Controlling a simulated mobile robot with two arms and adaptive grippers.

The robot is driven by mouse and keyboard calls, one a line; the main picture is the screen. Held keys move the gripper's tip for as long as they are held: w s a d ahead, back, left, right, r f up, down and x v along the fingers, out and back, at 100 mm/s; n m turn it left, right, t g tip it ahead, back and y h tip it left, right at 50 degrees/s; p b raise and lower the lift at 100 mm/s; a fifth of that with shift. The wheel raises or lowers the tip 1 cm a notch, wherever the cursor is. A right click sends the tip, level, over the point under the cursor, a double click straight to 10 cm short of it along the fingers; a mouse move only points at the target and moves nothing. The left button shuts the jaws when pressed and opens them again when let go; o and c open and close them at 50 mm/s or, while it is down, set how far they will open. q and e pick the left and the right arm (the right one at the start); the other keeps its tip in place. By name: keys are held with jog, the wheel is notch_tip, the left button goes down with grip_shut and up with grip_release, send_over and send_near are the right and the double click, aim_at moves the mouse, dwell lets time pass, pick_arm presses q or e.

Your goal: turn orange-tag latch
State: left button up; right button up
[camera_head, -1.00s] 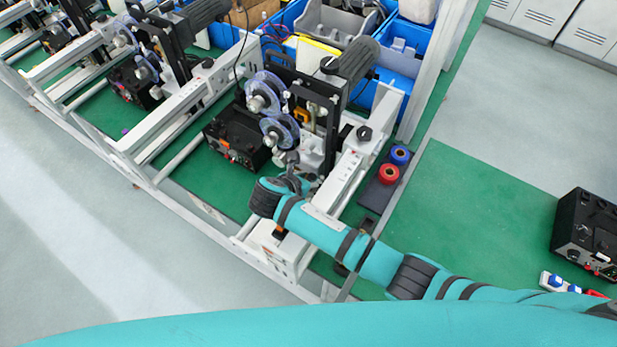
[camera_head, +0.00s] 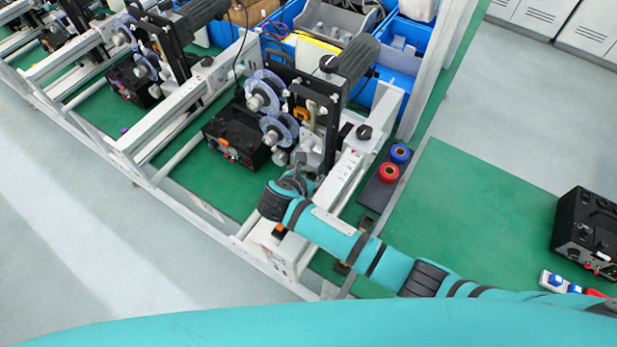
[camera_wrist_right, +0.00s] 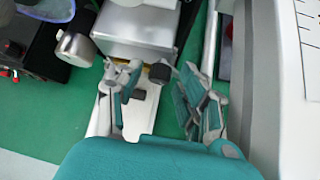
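A small orange part (camera_head: 301,114) shows on the upright black plate of the nearest coder machine (camera_head: 325,120); I cannot tell whether it is the latch's tag. My right gripper (camera_head: 300,178) is just below that machine's metal block (camera_head: 312,150), its fingers small and partly hidden in the head view. In the right wrist view, my right gripper (camera_wrist_right: 158,90) has its two fingers well apart, with no object gripped. A dark knob (camera_wrist_right: 160,72) sits under the metal block, near the gap between the fingertips. A yellow-orange edge (camera_wrist_right: 122,62) shows beside the left finger. My left gripper is not in view.
A white rail (camera_head: 345,180) runs close beside my right gripper. A black control box (camera_head: 236,135) stands left of it. Red and blue rolls (camera_head: 389,173) lie on a dark tray to the right. Blue bins (camera_head: 400,60) stand behind.

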jog(key=shift+o, duration=0.2)
notch_tip(320, 180, up, 10)
dwell(0.5)
